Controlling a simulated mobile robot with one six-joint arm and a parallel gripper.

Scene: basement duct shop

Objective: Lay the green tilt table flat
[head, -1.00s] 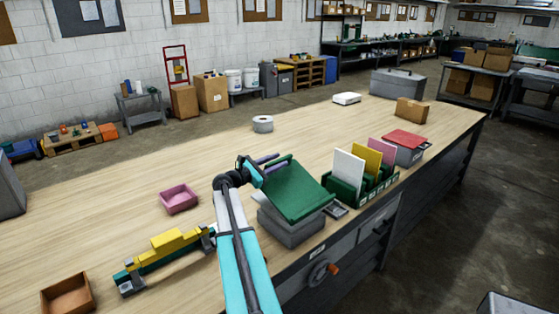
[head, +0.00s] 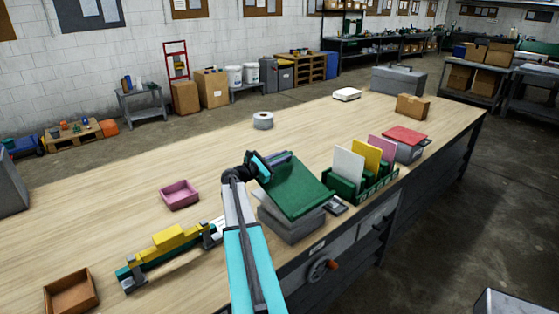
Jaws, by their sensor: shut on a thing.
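The green tilt table (head: 298,190) is a flat green plate on a grey base (head: 290,224) near the bench's front edge. The plate is tilted, with its far-left side raised and its near-right edge low against the base. My gripper (head: 272,162) is at the raised far-left edge, shut on the plate there. The arm comes up from the bottom of the head view. The wrist hides part of the plate's left corner, and the exact finger contact is too small to see.
A green rack (head: 375,188) with upright coloured cards stands close to the right. A small dark device (head: 337,206) lies between. A yellow-and-green fixture (head: 170,250), a pink bin (head: 180,194) and a brown tray (head: 70,293) are left. The bench behind is mostly clear.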

